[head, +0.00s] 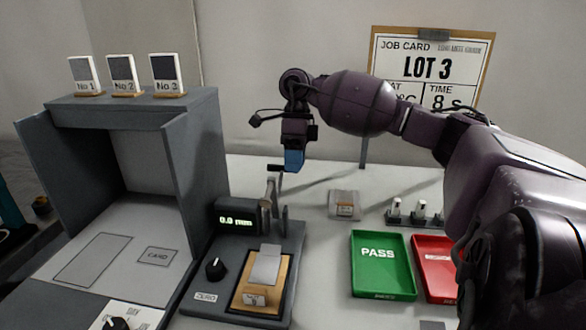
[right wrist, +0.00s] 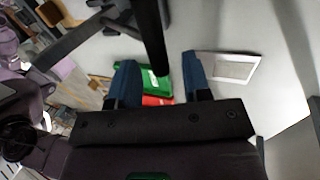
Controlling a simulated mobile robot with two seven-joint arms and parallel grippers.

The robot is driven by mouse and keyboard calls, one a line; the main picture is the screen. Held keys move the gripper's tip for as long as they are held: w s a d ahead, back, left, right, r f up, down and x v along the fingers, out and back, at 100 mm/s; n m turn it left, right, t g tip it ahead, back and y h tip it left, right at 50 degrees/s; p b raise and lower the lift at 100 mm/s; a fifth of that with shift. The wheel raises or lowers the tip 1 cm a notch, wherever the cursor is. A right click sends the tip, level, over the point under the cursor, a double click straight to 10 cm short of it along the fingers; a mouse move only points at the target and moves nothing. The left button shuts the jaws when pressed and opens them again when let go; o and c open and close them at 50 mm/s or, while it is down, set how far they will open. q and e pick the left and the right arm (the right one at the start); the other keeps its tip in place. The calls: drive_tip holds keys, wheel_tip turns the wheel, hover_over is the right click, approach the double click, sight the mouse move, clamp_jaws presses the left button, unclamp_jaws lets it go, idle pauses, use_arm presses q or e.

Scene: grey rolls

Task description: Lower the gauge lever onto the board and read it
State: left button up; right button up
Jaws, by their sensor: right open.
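The gauge (head: 238,218) stands on a dark grey base, and its green display reads 0.0 mm. Its grey lever (head: 271,190) stands up at the back of the base, with a dark handle at its top. A wooden board (head: 281,284) lies on the base in front, with a grey plate (head: 265,266) and a small tag on it. My right gripper (head: 293,160) points down with blue fingertips just above the lever's handle. In the right wrist view its fingers (right wrist: 160,82) are apart, and a dark bar comes down between them. Contact cannot be told. My left gripper is not seen.
A grey booth (head: 170,190) with sample cards No 1 to No 3 on top stands left. A green PASS tray (head: 381,290) and a red tray (head: 424,253) lie right. A small grey block (head: 344,204) sits behind them.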

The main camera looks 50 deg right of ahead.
drive_tip(key=shift+x, duration=1.95)
clamp_jaws()
